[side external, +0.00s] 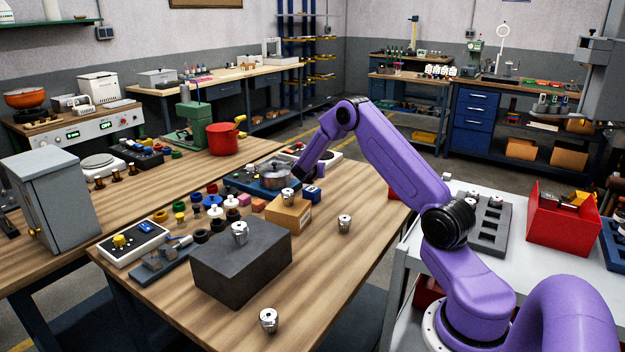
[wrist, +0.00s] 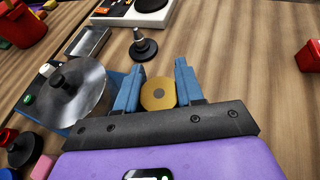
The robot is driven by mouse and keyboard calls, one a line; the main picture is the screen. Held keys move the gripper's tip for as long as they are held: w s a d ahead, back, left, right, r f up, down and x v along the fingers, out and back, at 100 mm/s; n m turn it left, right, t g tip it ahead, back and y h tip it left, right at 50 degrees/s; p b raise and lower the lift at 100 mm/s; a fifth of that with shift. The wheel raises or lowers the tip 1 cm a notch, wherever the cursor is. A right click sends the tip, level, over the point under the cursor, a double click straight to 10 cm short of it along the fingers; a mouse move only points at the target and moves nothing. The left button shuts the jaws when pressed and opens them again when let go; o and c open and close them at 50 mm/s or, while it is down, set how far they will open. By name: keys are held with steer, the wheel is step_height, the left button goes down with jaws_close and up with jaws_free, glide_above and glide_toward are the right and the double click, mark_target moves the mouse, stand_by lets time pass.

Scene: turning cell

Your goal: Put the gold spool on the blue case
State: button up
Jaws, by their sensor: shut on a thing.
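The gold spool (wrist: 158,94) sits between the two blue fingers of my gripper (wrist: 160,86) in the wrist view, with a small hole in its round face. My gripper is shut on it, above the wooden table. In the side view the gripper end (side external: 298,174) is small and the spool cannot be made out. A blue flat-topped body (side external: 240,181) lies beside it, bearing a round metal lidded piece (side external: 275,177). A small blue box (side external: 312,194) stands just in front of the gripper end. I cannot tell which of these is the blue case.
In the wrist view a dark knobbed piece (wrist: 143,47) stands ahead of the fingers, and a metal disc (wrist: 78,92) is close at left. A cardboard-coloured box (side external: 289,215) and a dark grey block (side external: 240,265) stand nearer the side camera. Bare wood lies at right (wrist: 245,75).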

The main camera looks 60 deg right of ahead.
mark_target(312, 186)
steer(key=shift+w+d+f, duration=0.2)
steer(key=shift+w+f, duration=0.05)
steer(key=shift+f, duration=1.7)
steer(key=shift+f, duration=0.15)
steer(key=o, duration=1)
steer(key=shift+o, duration=0.2)
